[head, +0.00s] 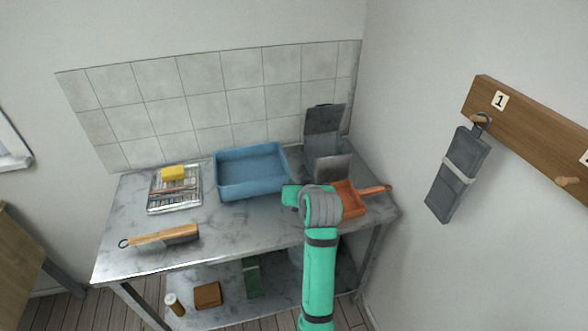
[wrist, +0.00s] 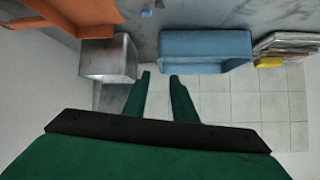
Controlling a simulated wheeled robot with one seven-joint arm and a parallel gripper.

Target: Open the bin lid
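The bin (head: 334,168) is a small grey metal box at the back right of the worktable. Its lid (head: 323,120) appears as a darker grey panel standing up at the back of the bin, so it looks raised. In the wrist view, which is upside down, the bin (wrist: 108,58) is left of my fingers, with the panel (wrist: 112,97) beyond it. My gripper (wrist: 160,76) is open, with a clear gap and nothing between its green fingers. In the head view my gripper (head: 292,195) is in front of the bin, partly hidden by my wrist.
A blue tub (head: 250,182) stands left of the bin. An orange dustpan (head: 350,200) lies close by my wrist. A wooden-handled brush (head: 160,238) and a tray (head: 162,206) with a yellow sponge (head: 173,173) are further left. A wall rack (head: 530,120) is at right.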

